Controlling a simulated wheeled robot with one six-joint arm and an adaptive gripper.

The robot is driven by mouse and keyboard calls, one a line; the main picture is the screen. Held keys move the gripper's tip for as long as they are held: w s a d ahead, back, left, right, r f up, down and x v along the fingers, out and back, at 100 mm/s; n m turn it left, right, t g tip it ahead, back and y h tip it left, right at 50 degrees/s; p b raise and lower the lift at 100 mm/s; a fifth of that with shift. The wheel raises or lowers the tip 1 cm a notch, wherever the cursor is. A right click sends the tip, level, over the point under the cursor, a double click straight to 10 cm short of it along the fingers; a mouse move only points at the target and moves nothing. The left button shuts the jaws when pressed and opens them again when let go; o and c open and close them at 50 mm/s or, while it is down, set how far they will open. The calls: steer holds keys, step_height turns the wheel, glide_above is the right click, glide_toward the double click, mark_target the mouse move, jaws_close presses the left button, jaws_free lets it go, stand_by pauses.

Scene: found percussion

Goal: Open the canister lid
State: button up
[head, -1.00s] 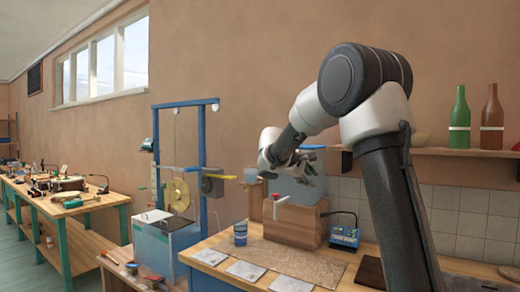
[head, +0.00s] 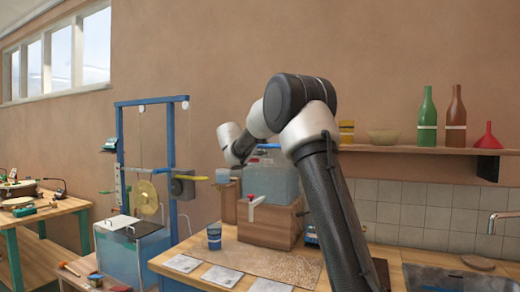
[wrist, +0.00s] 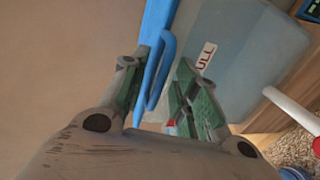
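The canister (head: 283,184) is a translucent blue-grey tank on a wooden block, with a red-and-white tap (head: 254,201) low at its front. Its blue lid (head: 268,147) is on top, partly hidden by my arm in the head view. In the wrist view the canister wall (wrist: 235,65) carries a white label with red letters reading "ULL". The lid's edge and looped blue handle (wrist: 167,68) run between the green-padded fingers of my gripper (wrist: 162,95). The fingers are apart, with gaps beside the handle; I cannot tell whether either touches it.
A blue cup (head: 214,237) and white sheets (head: 222,276) lie on the bench in front. A blue frame (head: 172,150) with a brass disc stands at left. A shelf (head: 405,149) with bottles (head: 427,120) is on the wall at right.

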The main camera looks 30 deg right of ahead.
steer(key=shift+d, duration=0.15)
jaws_close()
steer(key=shift+r, duration=0.1)
